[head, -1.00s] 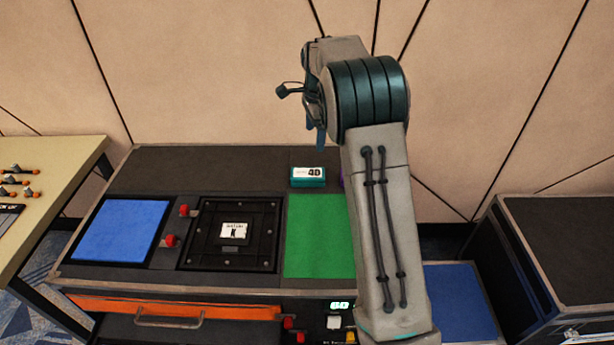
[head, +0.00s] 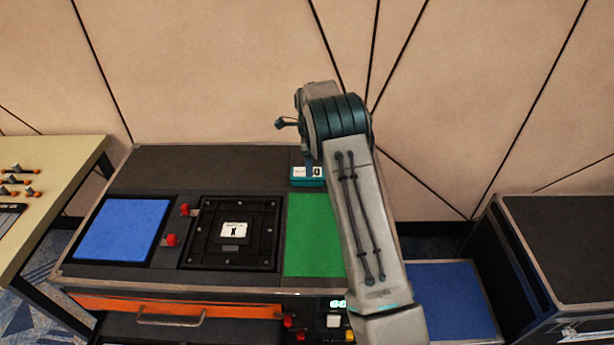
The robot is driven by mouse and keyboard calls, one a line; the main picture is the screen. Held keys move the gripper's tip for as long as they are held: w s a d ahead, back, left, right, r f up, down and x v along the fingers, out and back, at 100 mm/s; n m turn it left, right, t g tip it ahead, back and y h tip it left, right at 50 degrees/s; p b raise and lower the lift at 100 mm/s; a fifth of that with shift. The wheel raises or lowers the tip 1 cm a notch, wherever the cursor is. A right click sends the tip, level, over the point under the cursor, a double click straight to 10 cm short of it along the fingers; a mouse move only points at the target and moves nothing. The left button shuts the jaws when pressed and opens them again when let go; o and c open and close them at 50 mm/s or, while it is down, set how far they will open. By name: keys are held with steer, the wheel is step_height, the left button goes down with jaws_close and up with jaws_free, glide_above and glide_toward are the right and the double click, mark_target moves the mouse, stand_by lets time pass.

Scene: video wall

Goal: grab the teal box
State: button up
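The teal box (head: 305,183) has a white label on top and sits at the back of the dark console, just behind the green mat. My gripper (head: 309,165) is at the box, with one bluish finger pointing down in front of the label. The rest of my gripper is hidden behind my arm. I cannot tell whether the finger touches the box or whether the gripper is open or shut.
The green mat (head: 312,238), a black framed panel (head: 205,250) with a white card, and a blue mat (head: 122,230) lie on the console. Red knobs (head: 172,240) stand between mat and panel. Another blue mat (head: 455,300) lies lower right. A dark case (head: 565,235) stands right.

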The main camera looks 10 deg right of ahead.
steer(key=shift+s+a+f+p, duration=0.15)
steer(key=shift+f+p, duration=0.15)
steer(key=shift+f, duration=1)
steer(key=shift+s+a+f+p, duration=0.1)
steer(key=shift+f+p, duration=0.2)
steer(key=shift+f, duration=1)
steer(key=shift+w, duration=0.1)
steer(key=c, duration=1.2)
